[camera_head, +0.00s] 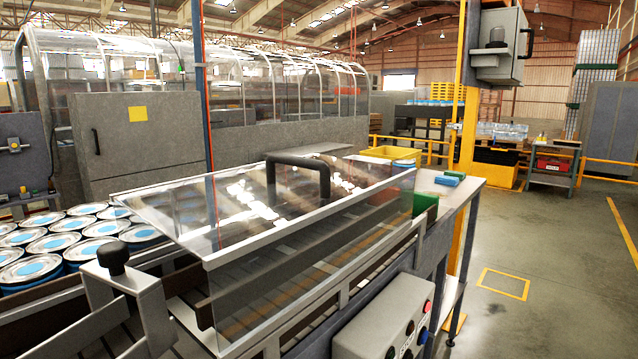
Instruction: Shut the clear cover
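The clear cover (240,213) is a see-through panel in a light metal frame, over the roller conveyor in the middle of the view. A black bar handle (299,164) stands up on its top. A clear side panel (270,289) hangs below the front edge, with rollers faintly visible through it. The top looks sloped, with its left corner jutting out over the conveyor. I cannot tell whether its edges rest on the frame below. Neither of my grippers shows in the view.
Several silver cans with blue lids (45,243) crowd the left. A black knob (112,256) stands on a bracket at the front left. A grey button box (385,320) is at the front. A side table (468,182) holds blue and green blocks. The floor at right is clear.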

